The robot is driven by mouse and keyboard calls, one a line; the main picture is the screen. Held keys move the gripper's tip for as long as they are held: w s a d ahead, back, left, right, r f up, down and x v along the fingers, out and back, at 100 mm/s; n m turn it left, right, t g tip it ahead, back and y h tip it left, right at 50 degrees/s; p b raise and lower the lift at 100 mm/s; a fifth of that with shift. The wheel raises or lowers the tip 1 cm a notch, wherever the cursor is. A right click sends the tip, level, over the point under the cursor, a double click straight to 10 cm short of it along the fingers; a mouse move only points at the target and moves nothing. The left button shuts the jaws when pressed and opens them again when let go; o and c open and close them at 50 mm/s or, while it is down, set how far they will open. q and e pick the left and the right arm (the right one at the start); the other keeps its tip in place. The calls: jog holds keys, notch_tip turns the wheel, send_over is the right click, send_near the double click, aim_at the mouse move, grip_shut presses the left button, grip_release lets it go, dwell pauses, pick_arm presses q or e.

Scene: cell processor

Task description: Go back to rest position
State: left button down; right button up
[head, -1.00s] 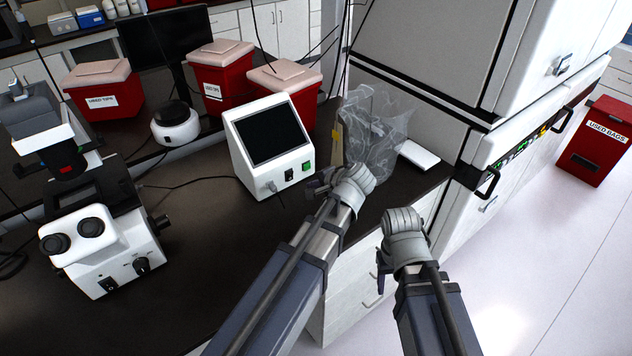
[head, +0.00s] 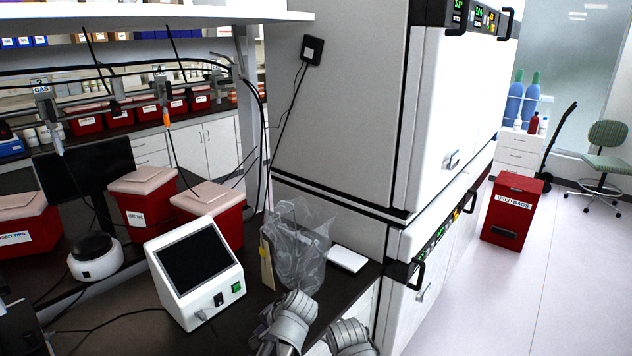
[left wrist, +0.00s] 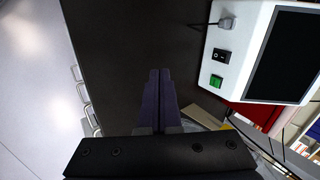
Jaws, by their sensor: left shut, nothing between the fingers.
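My left gripper (head: 266,322) is low in the head view, in front of the white box with a dark screen (head: 196,270) and near the clear plastic bag (head: 300,250). In the left wrist view its two dark fingers (left wrist: 158,88) are together with nothing between them, over the dark bench top (left wrist: 130,40). The white box also shows there at the upper right (left wrist: 225,50), apart from the fingers. My right wrist shows at the bottom edge of the head view, beside the left one; its fingers are out of sight.
Tall white cabinets (head: 345,130) stand right of the bench. Red bins (head: 145,205) and a round white device (head: 95,257) stand behind the white box. A red used-bags bin (head: 512,212) stands on the open floor at the right.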

pick_arm(q)
jog(key=s+d+f+n+g+h, duration=0.1)
jog(key=s+d+f+g+h, duration=0.1)
jog(key=s+d, duration=0.3)
jog(key=s+d+f+n+g+h, duration=0.1)
jog(key=s+d, duration=0.4)
jog(key=s, duration=0.5)
jog(key=shift+d+f+g+h, duration=0.25)
jog(key=shift+f+g+h, duration=0.4)
jog(key=shift+g+h, duration=0.2)
jog(key=shift+d, duration=0.15)
